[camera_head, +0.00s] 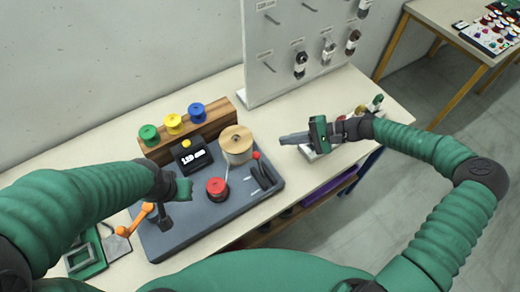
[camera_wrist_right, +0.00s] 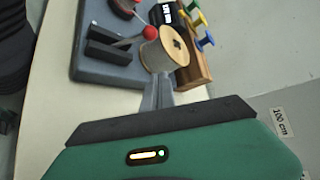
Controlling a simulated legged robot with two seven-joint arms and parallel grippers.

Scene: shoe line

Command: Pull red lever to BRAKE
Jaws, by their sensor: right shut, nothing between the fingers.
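The red lever's round knob (camera_head: 256,155) shows at the right rear of the grey board (camera_head: 215,225), beside black upright blocks (camera_head: 262,176). In the right wrist view the red knob (camera_wrist_right: 150,32) sits on a thin rod coming from the black blocks (camera_wrist_right: 108,45). No BRAKE marking is readable. My right gripper (camera_head: 283,139) is shut and empty, right of the knob and apart from it. Its closed fingers (camera_wrist_right: 158,92) point toward the wooden spool in the wrist view. My left gripper (camera_head: 168,205) is over the board's left part; its fingers are not clear.
A large wooden spool (camera_head: 236,142) stands just left of the knob, and a red spool (camera_head: 217,187) in front. A display box (camera_head: 192,158) and a wooden rack (camera_head: 160,150) with coloured spools stand behind. A white pegboard (camera_head: 290,45) rises at the back. Bare table lies right of the board.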

